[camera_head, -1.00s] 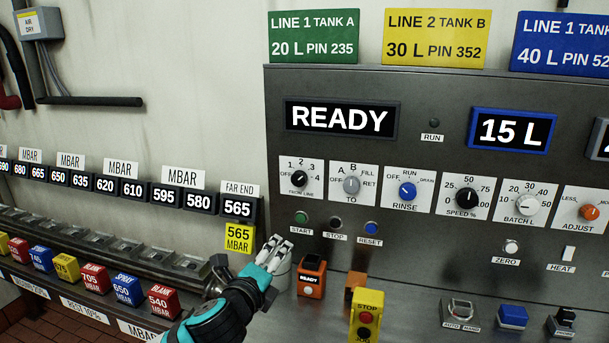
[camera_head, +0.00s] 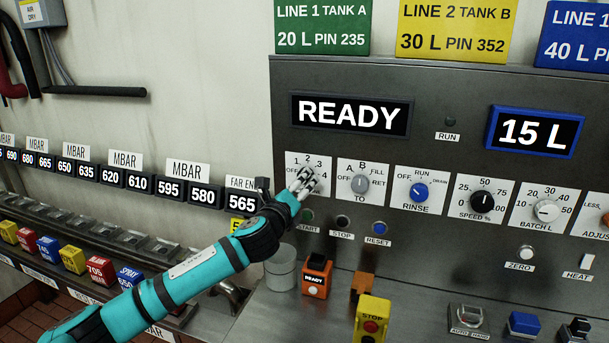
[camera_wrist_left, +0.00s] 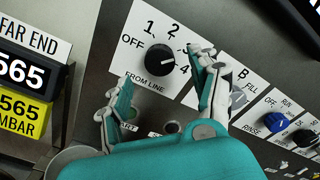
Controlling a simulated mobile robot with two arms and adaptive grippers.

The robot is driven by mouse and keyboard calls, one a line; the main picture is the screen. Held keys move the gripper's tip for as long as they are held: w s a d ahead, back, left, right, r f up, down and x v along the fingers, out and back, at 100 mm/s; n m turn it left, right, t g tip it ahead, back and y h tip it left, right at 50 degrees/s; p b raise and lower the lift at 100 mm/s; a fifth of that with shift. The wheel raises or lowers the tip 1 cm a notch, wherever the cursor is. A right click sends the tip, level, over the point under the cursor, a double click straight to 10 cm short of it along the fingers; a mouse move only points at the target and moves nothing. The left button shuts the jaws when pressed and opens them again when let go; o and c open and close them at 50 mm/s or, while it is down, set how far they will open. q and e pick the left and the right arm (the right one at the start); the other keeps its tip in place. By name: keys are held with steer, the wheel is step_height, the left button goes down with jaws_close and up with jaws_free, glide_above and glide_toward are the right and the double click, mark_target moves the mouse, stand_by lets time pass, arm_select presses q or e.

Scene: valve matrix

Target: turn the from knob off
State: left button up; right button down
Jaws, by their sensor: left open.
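The from knob (camera_wrist_left: 159,60) is a black round knob on a white plate marked OFF, 1, 2, 4 and FROM LINE. In the left wrist view its white pointer mark points right, toward the 3–4 side, not at OFF. My left gripper (camera_head: 303,182) is in front of this plate in the head view and covers most of the knob. In the left wrist view the fingers of my left gripper (camera_wrist_left: 155,85) are spread, one on each side below the knob, with nothing between them. I cannot see contact with the knob. My right gripper is not in view.
The TO knob (camera_head: 359,183) is close on the right, then the blue RINSE knob (camera_head: 419,191). START, STOP (camera_head: 342,223) and RESET buttons sit below. An orange READY box (camera_head: 315,275) and a yellow STOP box (camera_head: 371,325) stand on the ledge.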

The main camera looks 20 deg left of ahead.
arm_select(q)
steer(key=w, duration=0.5)
steer(key=shift+d+p, duration=0.1)
steer(key=shift+p, duration=0.2)
steer(key=c, duration=1.1)
